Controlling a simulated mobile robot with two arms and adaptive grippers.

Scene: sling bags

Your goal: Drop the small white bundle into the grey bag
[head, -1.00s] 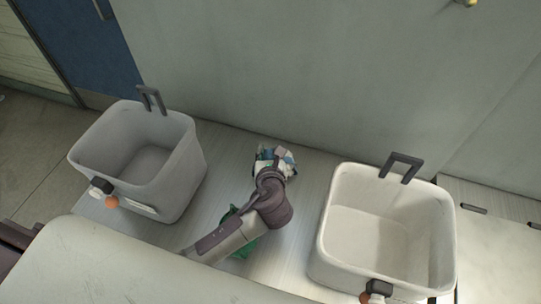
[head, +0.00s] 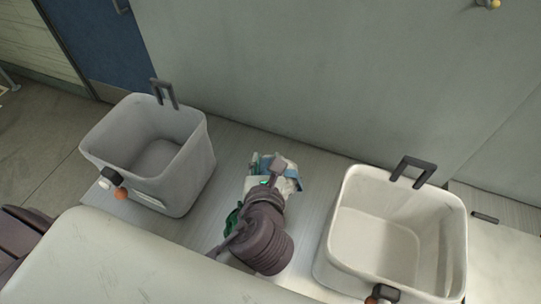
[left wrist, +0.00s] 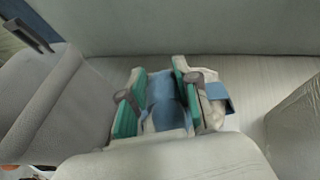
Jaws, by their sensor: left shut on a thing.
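The small white bundle (head: 291,172), white with blue patches, is on the light bench between the two bags. It also shows in the left wrist view (left wrist: 165,103). My left gripper (head: 270,178) is shut on it, and its green-padded fingers (left wrist: 158,100) stand on either side of the cloth. I cannot tell whether the bundle is clear of the bench. The grey bag (head: 190,172) stands open and upright to the left, with its inside looking empty. My right gripper is not in view.
An open white bag (head: 452,235) stands on the right. A pale rounded surface (head: 120,262) fills the front left. The wall (head: 330,80) is close behind the bench.

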